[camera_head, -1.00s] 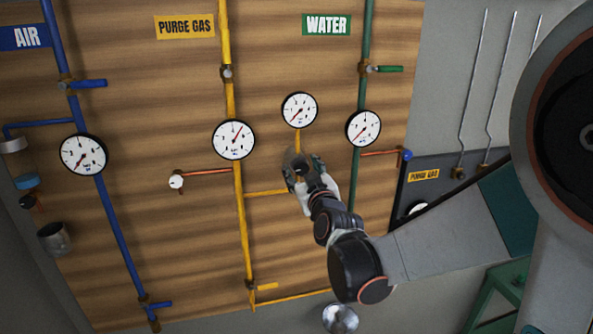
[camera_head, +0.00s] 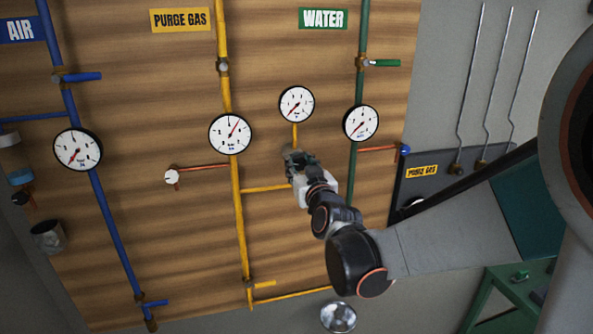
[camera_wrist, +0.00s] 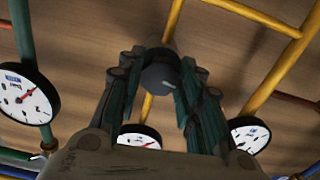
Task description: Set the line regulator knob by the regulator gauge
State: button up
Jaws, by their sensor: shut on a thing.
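The line regulator knob (camera_wrist: 161,76) is dark and round and sits on a yellow pipe in the wrist view. My gripper (camera_wrist: 160,84) has its two fingers on either side of the knob, shut on it. In the head view my gripper (camera_head: 298,160) is at the board below the small regulator gauge (camera_head: 296,104) and hides the knob. The gauge is white with a red needle pointing to the lower left. In the wrist view a gauge (camera_wrist: 139,138) shows partly behind my gripper, its lower part hidden.
The yellow purge gas pipe (camera_head: 237,200) with its gauge (camera_head: 230,133) stands to the left. The green water pipe (camera_head: 355,180) and its gauge (camera_head: 360,123) are close on the right. A blue air pipe (camera_head: 112,225) runs at far left. A metal bowl (camera_head: 338,316) lies below.

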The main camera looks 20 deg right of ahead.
jog(key=m+b, duration=0.3)
jog(key=m, duration=0.2)
jog(key=shift+s+m, duration=0.15)
jog(key=shift+m, duration=0.15)
jog(key=m+b, duration=0.1)
jog(key=m, duration=0.3)
jog(key=shift+m+b, duration=0.3)
jog(key=shift+b, duration=0.1)
jog(key=o, duration=1.1)
jog(key=shift+c, duration=0.2)
jog(key=s, duration=1.1)
jog(key=shift+s, duration=0.4)
